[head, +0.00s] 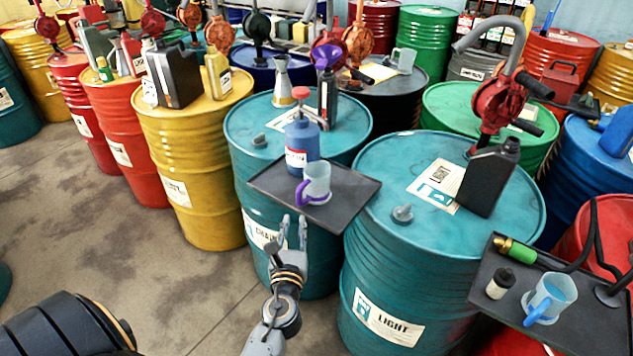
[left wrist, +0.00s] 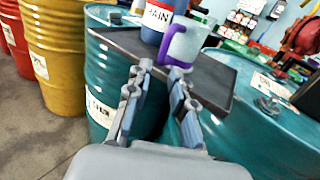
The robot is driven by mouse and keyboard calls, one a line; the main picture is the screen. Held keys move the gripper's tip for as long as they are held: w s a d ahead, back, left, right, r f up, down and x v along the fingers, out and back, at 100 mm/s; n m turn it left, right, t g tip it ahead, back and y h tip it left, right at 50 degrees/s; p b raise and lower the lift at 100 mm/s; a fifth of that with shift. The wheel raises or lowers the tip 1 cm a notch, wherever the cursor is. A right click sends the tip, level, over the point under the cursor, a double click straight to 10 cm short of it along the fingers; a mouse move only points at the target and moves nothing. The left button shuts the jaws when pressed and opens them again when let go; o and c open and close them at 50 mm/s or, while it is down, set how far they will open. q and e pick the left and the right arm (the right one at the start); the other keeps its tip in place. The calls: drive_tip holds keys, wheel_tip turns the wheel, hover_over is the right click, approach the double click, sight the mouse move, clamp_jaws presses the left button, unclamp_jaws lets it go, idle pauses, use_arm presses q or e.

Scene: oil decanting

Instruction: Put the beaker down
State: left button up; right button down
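A beaker with a purple handle (head: 316,180) stands upright on a dark tray (head: 350,188) at the teal drum labelled CHAIN. It also shows in the left wrist view (left wrist: 185,42), with its handle toward me. My left gripper (head: 293,226) is open and empty, just below and in front of the tray edge, apart from the beaker. In the left wrist view its two fingers (left wrist: 158,85) are spread, with the beaker beyond the tips. A second beaker, light blue with a blue handle (head: 551,296), stands on another dark tray at the right. My right gripper is not in view.
A blue bottle with a red pump top (head: 302,145) stands right behind the purple-handled beaker. A black jerrycan (head: 487,178) stands on the LIGHT drum (head: 385,258).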

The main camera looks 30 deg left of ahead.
sight(298, 200)
use_arm(q)
drive_tip(key=x, duration=0.4)
drive_tip(key=shift+d+r, duration=0.1)
drive_tip(key=shift+r, duration=0.05)
drive_tip(key=x, duration=0.1)
drive_tip(key=p+x, duration=0.1)
drive_tip(key=x, duration=0.2)
drive_tip(key=shift+w+r+p, duration=0.25)
drive_tip(key=shift+r+p, duration=0.1)
drive_tip(key=shift+w, duration=0.35)
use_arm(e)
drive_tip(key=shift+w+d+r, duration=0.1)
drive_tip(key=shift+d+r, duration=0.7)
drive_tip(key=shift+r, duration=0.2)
use_arm(q)
drive_tip(key=shift+s, duration=0.1)
drive_tip(key=shift+c, duration=0.4)
drive_tip(key=c, duration=0.3)
clamp_jaws()
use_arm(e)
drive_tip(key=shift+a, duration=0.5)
